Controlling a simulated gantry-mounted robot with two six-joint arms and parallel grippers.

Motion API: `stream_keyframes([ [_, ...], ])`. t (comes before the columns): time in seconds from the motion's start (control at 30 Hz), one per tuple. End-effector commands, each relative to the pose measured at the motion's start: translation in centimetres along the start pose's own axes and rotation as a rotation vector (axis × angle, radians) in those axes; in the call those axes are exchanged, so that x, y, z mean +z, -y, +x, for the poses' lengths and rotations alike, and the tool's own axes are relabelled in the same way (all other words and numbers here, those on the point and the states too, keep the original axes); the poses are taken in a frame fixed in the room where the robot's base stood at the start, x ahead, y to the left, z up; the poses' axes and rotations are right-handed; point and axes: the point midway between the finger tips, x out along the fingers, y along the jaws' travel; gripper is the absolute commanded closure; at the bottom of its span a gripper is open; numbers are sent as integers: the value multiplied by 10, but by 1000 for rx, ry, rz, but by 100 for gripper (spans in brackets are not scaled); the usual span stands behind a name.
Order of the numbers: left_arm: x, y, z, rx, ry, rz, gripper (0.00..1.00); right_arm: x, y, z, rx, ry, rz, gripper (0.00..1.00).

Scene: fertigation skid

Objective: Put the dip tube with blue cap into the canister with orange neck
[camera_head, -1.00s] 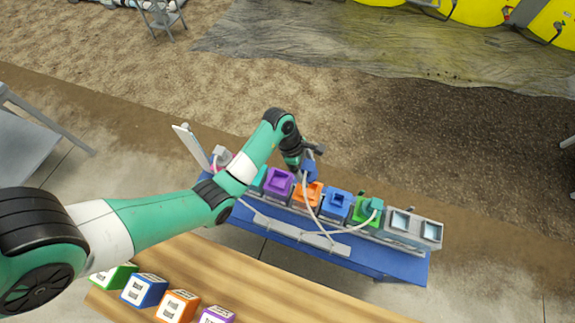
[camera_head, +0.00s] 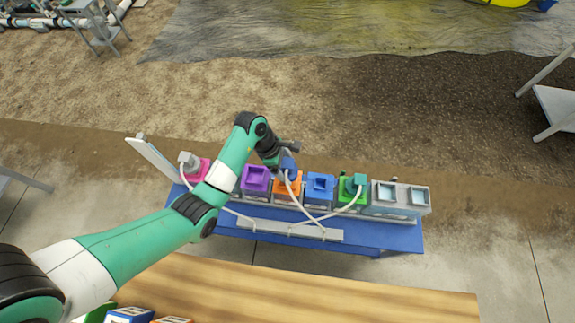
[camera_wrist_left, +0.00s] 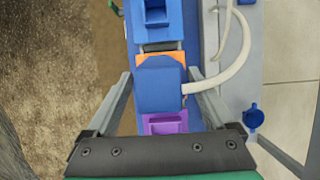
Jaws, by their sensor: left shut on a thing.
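My left gripper (camera_head: 285,152) is shut on the blue cap (camera_head: 289,164) of the dip tube. The cap also shows in the left wrist view (camera_wrist_left: 159,88) between the two fingers, a white hose leaving its side. It is over the canister with orange neck (camera_head: 287,187), whose neck (camera_wrist_left: 155,59) shows past the cap's edge in the wrist view. The tube under the cap is hidden, so I cannot tell how deep it reaches. My right gripper is not in view.
The canister stands in a row on a blue bench (camera_head: 380,238), between a purple-necked canister (camera_head: 256,179) and a blue-necked one (camera_head: 320,186). A green-capped tube (camera_head: 354,182) sits to the right. White hoses cross to a grey rail (camera_head: 300,231). A wooden surface (camera_head: 330,295) is in front.

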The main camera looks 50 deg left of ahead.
Motion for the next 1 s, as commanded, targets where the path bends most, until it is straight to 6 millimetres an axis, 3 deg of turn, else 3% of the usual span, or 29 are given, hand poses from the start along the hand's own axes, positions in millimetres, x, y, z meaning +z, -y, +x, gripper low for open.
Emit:
stream_keyframes([
  [0.33, -15, 0, 37, 0, 0, 0, 72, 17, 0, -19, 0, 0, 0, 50],
  [0.8, -18, 0, 44, 1, 1, 0, 72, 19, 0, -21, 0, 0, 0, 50],
  [0.83, -18, 0, 44, 1, 1, 0, 7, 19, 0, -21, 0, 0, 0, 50],
  [0.87, -18, 0, 44, 1, 1, 0, 1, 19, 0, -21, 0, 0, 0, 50],
  [1.0, -18, 0, 44, 1, 0, 0, 0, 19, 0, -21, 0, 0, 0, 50],
])
